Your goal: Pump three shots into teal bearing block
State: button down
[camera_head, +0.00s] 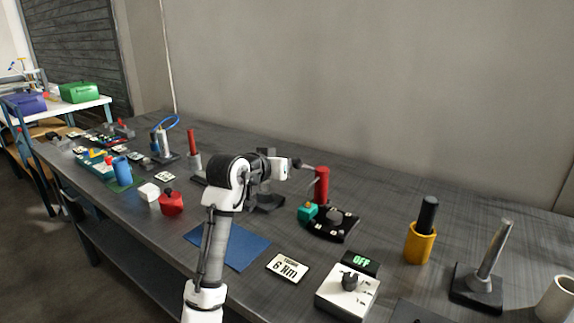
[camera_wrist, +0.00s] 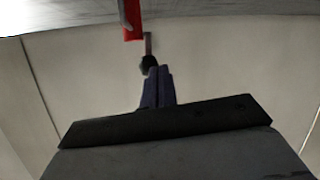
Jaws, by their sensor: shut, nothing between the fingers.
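A red pump (camera_head: 321,186) stands upright on a black round base (camera_head: 338,229) with pale labels. Its lever, with a dark knob (camera_head: 296,163), sticks out to the left near the top. The teal bearing block (camera_head: 307,211) sits at the left edge of the base, below the lever. My gripper (camera_head: 287,164) is at the lever's knob. In the wrist view the red pump (camera_wrist: 132,20) hangs upside down at the top, and the knob (camera_wrist: 148,62) is just beyond my shut, empty fingertips (camera_wrist: 155,71). I cannot tell whether they touch it.
A white control box (camera_head: 347,290) with a green OFF display, a 6 Nm card (camera_head: 287,267) and a blue mat (camera_head: 232,245) lie nearer the front. A yellow holder (camera_head: 420,242) stands to the right. Red and blue items crowd the left of the bench.

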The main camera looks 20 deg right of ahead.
jog(key=s+a, duration=0.4)
jog(key=a, duration=0.1)
jog(key=shift+s+b, duration=0.35)
jog(key=shift+s, duration=0.05)
